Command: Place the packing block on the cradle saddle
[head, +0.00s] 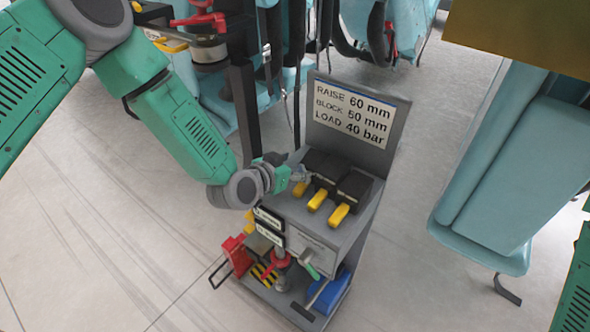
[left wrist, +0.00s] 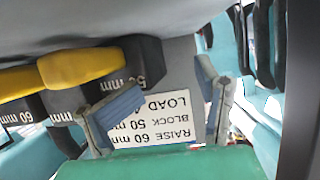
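Several black packing blocks with yellow handles stand in a row on top of a grey stand (head: 352,240): a left one (head: 316,163), a middle one (head: 328,176) and a right one (head: 353,188). Size labels on them are partly legible in the left wrist view, where a yellow handle (left wrist: 80,66) is close. My left gripper (head: 300,173) is at the left end of the row. In the left wrist view its fingers (left wrist: 165,95) are apart, with nothing held between them. I cannot identify the cradle saddle with certainty. My right gripper is out of view.
A sign (head: 352,112) on the stand reads raise 60 mm, block 50 mm, load 40 bar. The stand's lower part holds a red-handled device (head: 278,261), a blue item (head: 328,293) and a red box (head: 237,254). Teal seats (head: 490,190) stand right; floor is clear between.

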